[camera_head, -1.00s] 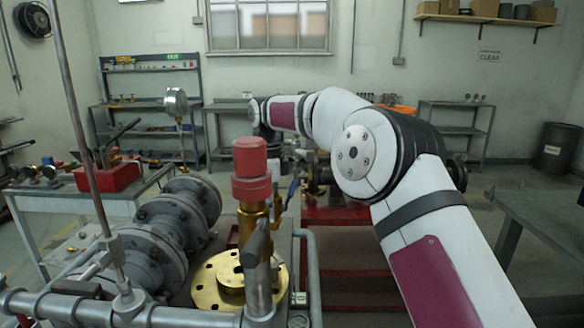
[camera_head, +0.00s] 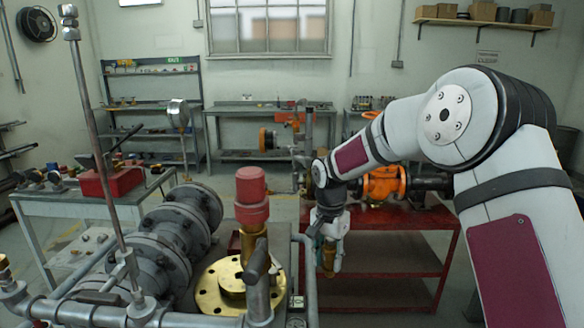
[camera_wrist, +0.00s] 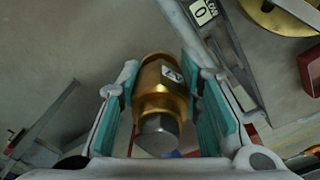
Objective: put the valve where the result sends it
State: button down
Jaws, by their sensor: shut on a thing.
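My gripper (camera_head: 328,232) points down, between the red-capped brass valve and the red cart in the picture. It is shut on a small brass valve (camera_head: 328,257). In the wrist view, the teal pads of my gripper (camera_wrist: 165,110) stand either side of the brass valve (camera_wrist: 155,100), which has a steel hex end and a small white tag (camera_wrist: 172,74). The tag's mark is too small to read surely. The valve hangs clear of any surface that I can see. Its far end is hidden.
A red-capped brass fitting (camera_head: 251,205) stands by a brass flange (camera_head: 208,292) in front. Grey flanged pipework (camera_head: 165,240) lies left. A red cart (camera_head: 415,228) bears an orange valve (camera_head: 384,183). A side table (camera_head: 60,205) holds a red box (camera_head: 112,182). Shelves line the back wall.

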jog(key=s+d+f+n+p, duration=0.3)
jog(key=s+d+n, duration=0.4)
jog(key=s, duration=0.8)
jog(key=d+f, duration=0.1)
jog(key=d, duration=0.1)
jog(key=shift+d+f+n, duration=0.2)
jog(key=shift+d+n, duration=0.15)
jog(key=shift+n, duration=0.05)
